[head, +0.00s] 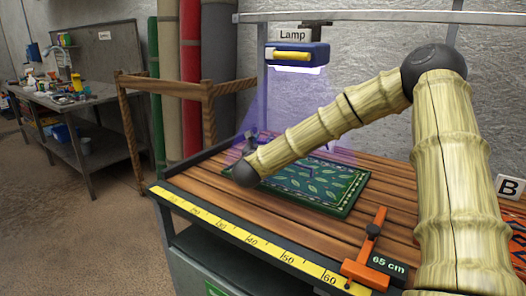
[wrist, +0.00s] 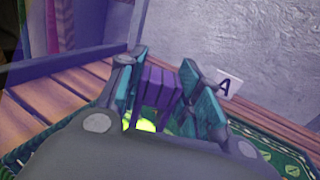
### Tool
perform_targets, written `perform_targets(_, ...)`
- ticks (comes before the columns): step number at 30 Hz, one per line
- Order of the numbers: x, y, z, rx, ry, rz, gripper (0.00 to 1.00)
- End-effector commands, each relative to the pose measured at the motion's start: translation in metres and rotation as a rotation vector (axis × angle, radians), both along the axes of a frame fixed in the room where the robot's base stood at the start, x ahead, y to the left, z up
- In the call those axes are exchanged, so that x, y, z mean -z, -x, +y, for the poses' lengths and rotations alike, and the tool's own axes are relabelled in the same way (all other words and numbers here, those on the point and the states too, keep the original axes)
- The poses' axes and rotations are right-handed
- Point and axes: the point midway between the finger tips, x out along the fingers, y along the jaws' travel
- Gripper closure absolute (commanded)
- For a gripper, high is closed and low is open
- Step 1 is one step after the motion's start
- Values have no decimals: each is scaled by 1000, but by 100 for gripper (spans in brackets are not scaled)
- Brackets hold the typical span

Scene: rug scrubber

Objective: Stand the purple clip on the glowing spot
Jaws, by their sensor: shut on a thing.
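The purple clip (wrist: 157,85) is between the two teal-padded fingers of my gripper (wrist: 160,68) in the wrist view. The gripper is shut on it. The glowing spot (wrist: 146,125) shows yellow-green just below the clip, partly hidden by the clip and my gripper. I cannot tell whether the clip touches the surface. In the head view my gripper (head: 250,140) is at the far left corner of the green leaf-patterned rug (head: 340,190), where the clip and the spot cannot be made out.
A blue lamp (head: 296,56) hangs above and casts purple light. An orange stop (head: 370,250) stands at the slatted table's front edge, by a yellow ruler (head: 245,238).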

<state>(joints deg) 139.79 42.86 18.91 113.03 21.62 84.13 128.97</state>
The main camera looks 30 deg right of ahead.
Motion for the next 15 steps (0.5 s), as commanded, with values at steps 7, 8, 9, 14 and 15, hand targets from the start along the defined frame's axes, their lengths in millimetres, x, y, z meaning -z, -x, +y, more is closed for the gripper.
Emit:
perform_targets(7,15,-8,-4,0,2,2,83)
perform_targets(8,20,-8,-4,0,2,2,83)
perform_targets(9,25,-8,-4,0,1,1,83)
perform_targets(14,36,-7,-4,0,1,-1,83)
perform_targets(15,36,-7,-4,0,0,-1,83)
